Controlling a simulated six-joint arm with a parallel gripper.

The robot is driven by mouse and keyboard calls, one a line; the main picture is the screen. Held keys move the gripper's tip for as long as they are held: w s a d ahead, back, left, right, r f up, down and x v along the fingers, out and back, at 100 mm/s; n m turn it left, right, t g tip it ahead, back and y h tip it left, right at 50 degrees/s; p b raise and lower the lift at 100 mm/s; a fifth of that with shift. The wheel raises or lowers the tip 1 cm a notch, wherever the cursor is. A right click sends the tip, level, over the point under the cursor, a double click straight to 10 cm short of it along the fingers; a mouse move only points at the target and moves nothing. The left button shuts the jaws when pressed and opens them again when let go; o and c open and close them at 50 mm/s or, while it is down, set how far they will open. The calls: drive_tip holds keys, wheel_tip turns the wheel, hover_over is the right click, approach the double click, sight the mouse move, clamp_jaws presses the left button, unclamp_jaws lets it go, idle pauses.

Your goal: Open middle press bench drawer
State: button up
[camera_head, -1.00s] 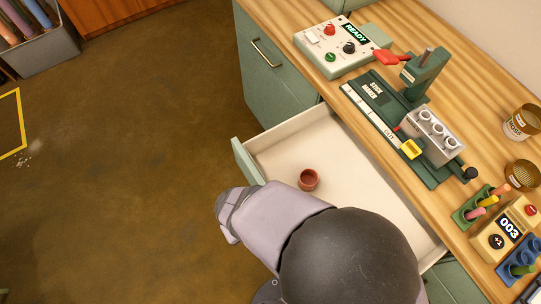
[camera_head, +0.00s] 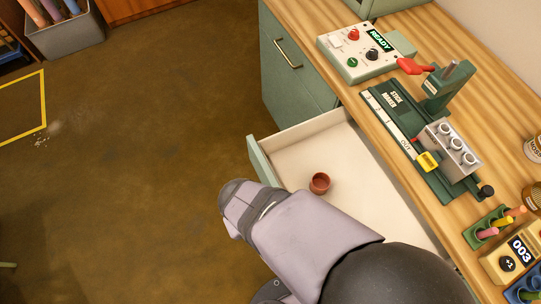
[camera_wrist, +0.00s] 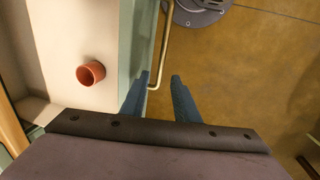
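The middle press bench drawer stands pulled out, with its pale interior (camera_head: 290,155) and green front (camera_head: 259,160) in the head view. In the wrist view its green front (camera_wrist: 132,45) runs along the left of my gripper (camera_wrist: 160,80), with the brass bar handle (camera_wrist: 160,45) on its outer side. The two blue fingers are apart. The near end of the handle shows between their tips, closer to the left finger; I cannot tell if they touch. In the head view my arm hides the gripper and handle.
A small terracotta cup (camera_head: 320,183) stands inside the drawer; it also shows in the wrist view (camera_wrist: 91,73). Above it, the wooden bench top (camera_head: 300,18) carries a control box (camera_head: 350,60) and a green stick maker press (camera_head: 410,130). A closed cabinet front (camera_head: 295,75) adjoins. Brown floor (camera_head: 150,180) is clear.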

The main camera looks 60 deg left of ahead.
drive_tip(key=shift+s+r, duration=0.2)
drive_tip(key=shift+r, duration=0.7)
drive_tip(key=shift+s+r, duration=0.15)
drive_tip(key=shift+r, duration=0.7)
drive_tip(key=w+d+r+m+g+p, duration=0.15)
drive_tip(key=w+d+m, duration=0.3)
drive_tip(key=w, duration=0.55)
drive_tip(key=w+d+r+m, duration=0.3)
drive_tip(key=w+d, duration=0.3)
drive_tip(key=w, duration=0.5)
drive_tip(key=w+d+r+m+p, duration=0.1)
drive_tip(key=d+m, duration=0.4)
drive_tip(key=d, duration=0.7)
drive_tip(key=w+d+r+m+p, duration=0.1)
drive_tip(key=d+m, duration=0.4)
drive_tip(key=d, duration=0.6)
drive_tip(key=w+r, duration=0.1)
drive_tip(key=w, duration=0.1)
drive_tip(key=shift+w+d+r+g+p, duration=0.25)
drive_tip(key=shift+w+d+g+p, duration=0.05)
drive_tip(key=shift+w+d+g, duration=0.1)
